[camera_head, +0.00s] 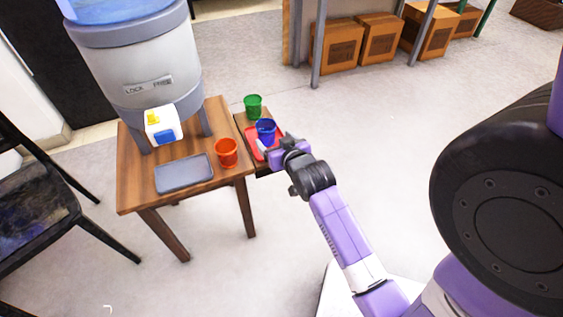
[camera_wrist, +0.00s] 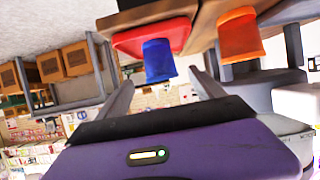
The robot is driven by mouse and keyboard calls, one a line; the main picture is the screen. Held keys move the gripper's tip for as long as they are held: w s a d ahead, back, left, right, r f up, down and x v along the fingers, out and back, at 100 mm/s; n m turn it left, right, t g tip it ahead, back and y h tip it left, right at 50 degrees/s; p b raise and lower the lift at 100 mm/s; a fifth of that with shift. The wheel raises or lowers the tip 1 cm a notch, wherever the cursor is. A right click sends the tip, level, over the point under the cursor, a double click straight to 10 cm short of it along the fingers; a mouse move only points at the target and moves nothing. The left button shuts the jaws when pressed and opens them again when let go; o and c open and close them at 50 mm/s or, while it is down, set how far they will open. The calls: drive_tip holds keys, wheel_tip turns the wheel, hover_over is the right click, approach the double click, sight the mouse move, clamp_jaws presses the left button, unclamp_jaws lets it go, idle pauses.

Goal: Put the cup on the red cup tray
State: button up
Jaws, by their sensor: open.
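A blue cup (camera_head: 265,128) stands upright on the red tray (camera_head: 252,148), on a low wooden surface beside the table. In the wrist view, which looks upside down, the blue cup (camera_wrist: 158,60) sits against the red tray (camera_wrist: 130,42), just beyond and between my fingertips. My gripper (camera_head: 272,149) is open and empty, right at the near side of the blue cup; its two fingers (camera_wrist: 160,82) are spread apart. I cannot tell if a finger touches the cup. My gripper hides part of the tray in the head view.
An orange-red cup (camera_head: 227,152) and a grey tray (camera_head: 184,173) are on the wooden table (camera_head: 135,190), below a water dispenser (camera_head: 140,70). A green cup (camera_head: 253,103) stands behind the blue cup.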

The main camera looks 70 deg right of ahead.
drive_tip(key=s+a+f+n+t+y, duration=0.1)
drive_tip(key=s+a+n+t+y, duration=0.1)
drive_tip(key=a, duration=0.9)
drive_tip(key=s+a+n+t+y, duration=0.2)
drive_tip(key=a+n, duration=0.1)
drive_tip(key=a, duration=0.7)
drive_tip(key=s+a+r+n+t+y, duration=0.1)
drive_tip(key=s+a+r+n+y, duration=0.1)
drive_tip(key=s+a, duration=0.4)
drive_tip(key=s+a+r+n+t+y, duration=0.1)
drive_tip(key=s+a+r+y, duration=0.3)
drive_tip(key=a, duration=0.5)
wheel_tip(320, 180, up, 4)
drive_tip(key=shift+s+a+f+n, duration=0.25)
drive_tip(key=shift+s+a+n, duration=0.1)
drive_tip(key=shift+s+n, duration=0.65)
wheel_tip(320, 180, up, 18)
drive_tip(key=p, duration=1.8)
